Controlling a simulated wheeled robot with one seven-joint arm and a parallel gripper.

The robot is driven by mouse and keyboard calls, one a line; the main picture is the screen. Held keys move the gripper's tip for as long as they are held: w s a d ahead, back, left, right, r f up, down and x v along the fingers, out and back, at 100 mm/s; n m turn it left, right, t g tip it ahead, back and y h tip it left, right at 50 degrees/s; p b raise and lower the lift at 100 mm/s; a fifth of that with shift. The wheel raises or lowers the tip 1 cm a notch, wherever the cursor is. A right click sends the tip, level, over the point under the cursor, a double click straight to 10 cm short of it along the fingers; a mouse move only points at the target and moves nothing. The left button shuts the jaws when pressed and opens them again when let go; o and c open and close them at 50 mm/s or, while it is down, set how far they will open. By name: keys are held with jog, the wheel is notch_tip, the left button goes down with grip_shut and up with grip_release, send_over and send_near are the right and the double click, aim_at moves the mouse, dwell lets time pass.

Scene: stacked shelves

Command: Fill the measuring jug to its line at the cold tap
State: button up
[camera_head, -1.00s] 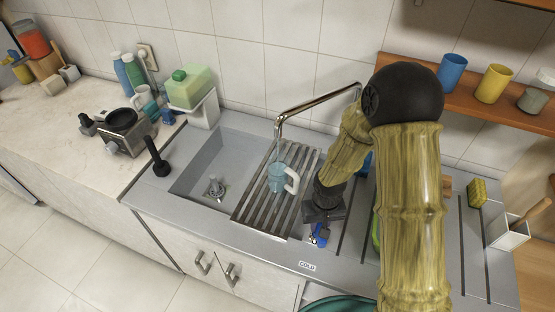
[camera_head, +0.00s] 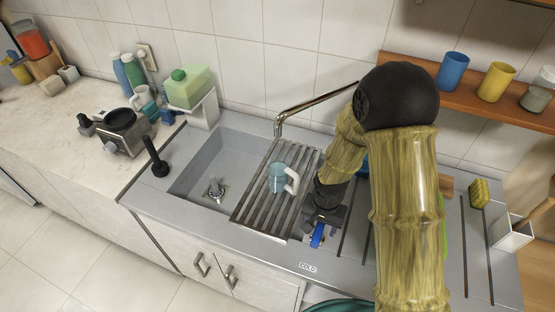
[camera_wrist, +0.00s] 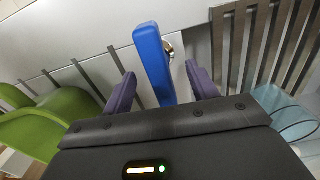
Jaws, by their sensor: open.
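The clear bluish measuring jug (camera_head: 277,178) with a white handle stands on the slatted rack over the sink, below the end of the bent metal spout (camera_head: 300,108). It also shows at the right edge of the wrist view (camera_wrist: 285,112). No water stream is clear, and the jug's line and level cannot be made out. A blue tap lever (camera_wrist: 153,62) lies between the spread purple fingers of my gripper (camera_wrist: 163,88), with gaps on both sides. In the head view the lever (camera_head: 317,236) is just below my gripper (camera_head: 323,222), behind the COLD label (camera_head: 308,267).
The sink basin (camera_head: 205,170) is left of the slatted rack (camera_head: 252,208). A yellow sponge (camera_head: 479,193) and a white holder (camera_head: 511,235) stand on the right. A shelf with cups (camera_head: 453,70) hangs above. A green object (camera_wrist: 60,115) shows left in the wrist view.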

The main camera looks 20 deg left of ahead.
jog(key=shift+r+p, duration=2.7)
jog(key=shift+r, duration=0.9)
jog(key=shift+f, duration=0.1)
jog(key=s+d+r+t+b, duration=0.1)
jog(key=s+d+r, duration=0.2)
jog(key=d+r, duration=0.3)
jog(key=s+d+r+n+t+b, duration=0.1)
jog(key=s+d+r+b, duration=0.1)
jog(key=d+r, duration=0.4)
jog(key=s+d, duration=0.1)
jog(key=d, duration=0.3)
jog(key=shift+d+r+t+b, duration=0.15)
jog(key=shift+d+t+b, duration=0.15)
